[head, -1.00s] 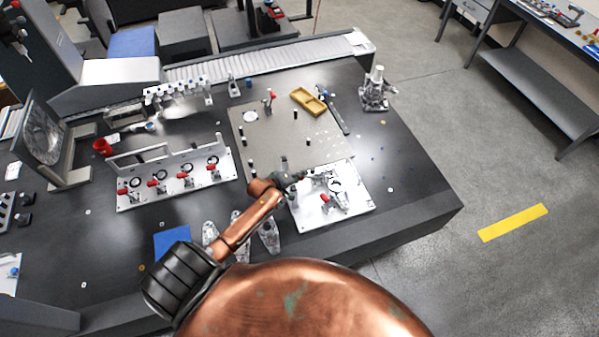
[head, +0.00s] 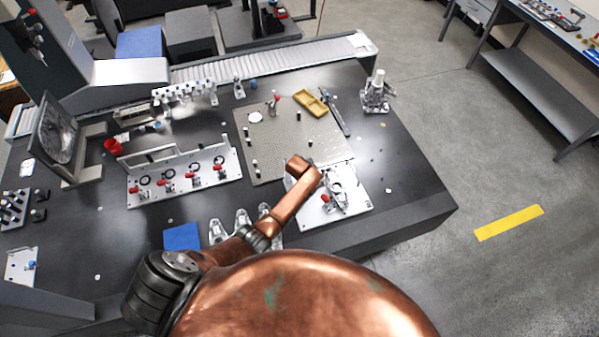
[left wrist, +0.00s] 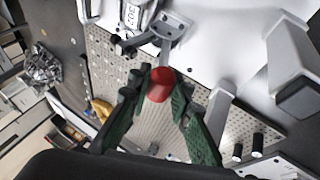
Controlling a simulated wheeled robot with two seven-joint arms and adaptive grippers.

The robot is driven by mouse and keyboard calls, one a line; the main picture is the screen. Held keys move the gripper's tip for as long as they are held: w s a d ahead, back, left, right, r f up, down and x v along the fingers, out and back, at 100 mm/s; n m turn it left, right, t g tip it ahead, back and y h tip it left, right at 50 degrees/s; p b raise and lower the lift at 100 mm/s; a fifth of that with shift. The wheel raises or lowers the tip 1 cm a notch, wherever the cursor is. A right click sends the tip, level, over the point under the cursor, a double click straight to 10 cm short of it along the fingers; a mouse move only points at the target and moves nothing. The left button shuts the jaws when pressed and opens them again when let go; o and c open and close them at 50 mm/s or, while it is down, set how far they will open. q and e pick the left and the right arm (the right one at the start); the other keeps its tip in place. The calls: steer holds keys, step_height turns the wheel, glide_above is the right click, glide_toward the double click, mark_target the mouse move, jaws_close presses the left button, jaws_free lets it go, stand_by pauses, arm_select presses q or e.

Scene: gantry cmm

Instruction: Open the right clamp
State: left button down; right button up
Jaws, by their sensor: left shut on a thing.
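A white fixture plate (head: 311,216) with metal clamp parts and a red handle tip (head: 327,199) sits at the table's front right in the head view. In the left wrist view, a red clamp handle tip (left wrist: 160,86) lies between the green fingers of my left gripper (left wrist: 159,77), which is shut on it. A grey metal lever runs from the red tip to a bracket (left wrist: 176,26) on the white plate. In the head view my copper arm link hides the left gripper. Whether this is the right clamp I cannot tell. My right gripper is in neither view.
A perforated plate (head: 285,150) with black pegs and a yellow tray (head: 311,102) lies behind the fixture. A second white fixture (head: 205,190) with several red-handled clamps stands left. Grey posts (left wrist: 296,88) rise near the gripper in the wrist view.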

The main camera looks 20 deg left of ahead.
arm_select(q)
steer(key=shift+w+d+r, duration=0.3)
steer(key=shift+w+d, duration=0.1)
steer(key=shift+w, duration=0.05)
